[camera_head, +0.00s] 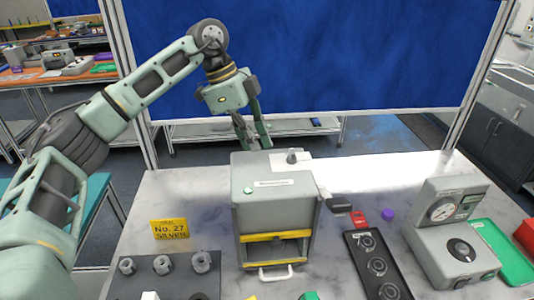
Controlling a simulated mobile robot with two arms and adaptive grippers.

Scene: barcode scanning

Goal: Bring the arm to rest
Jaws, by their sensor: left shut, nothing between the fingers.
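My left arm comes in from the left and bends over the back of the table. My left gripper (252,134) points down just behind a grey box-shaped machine (273,200). Its fingers are shut with nothing between them. The fingertips are partly hidden behind the machine's top edge, and I cannot tell how far apart they are from it. My right gripper is not in view.
A dark block with metal fittings (165,281) and a yellow sign (170,229) are at the left. A black tray (379,270), a purple piece (387,215), a gauge unit (451,245) and a green tray (506,255) are at the right. A blue panel (330,60) stands behind.

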